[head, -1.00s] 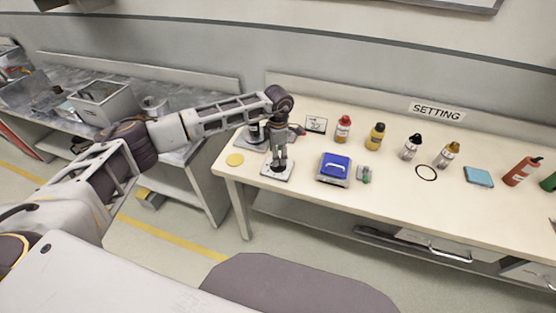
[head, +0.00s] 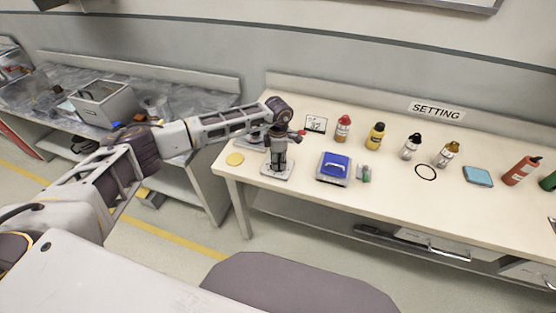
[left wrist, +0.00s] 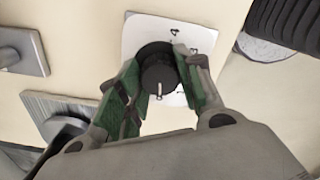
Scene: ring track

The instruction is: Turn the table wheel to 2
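The table wheel is a round black knob (left wrist: 157,72) on a white plate (left wrist: 140,27) in the left wrist view. A "4" shows at the plate's upper right; the other marks are partly hidden or too small to read. A short white mark on the knob points toward the picture's bottom. My left gripper (left wrist: 160,80) has its green-padded fingers on both sides of the knob, apparently touching it. In the head view my left gripper (head: 277,164) points down over the white plate (head: 277,175), near the table's left end, and hides the knob. My right gripper is out of view.
A blue-topped box (head: 334,167) and a small green-and-grey item (head: 364,174) stand right of the plate. A yellow disc (head: 235,159) lies left. A "SETTING" sign (head: 437,111) is at the back.

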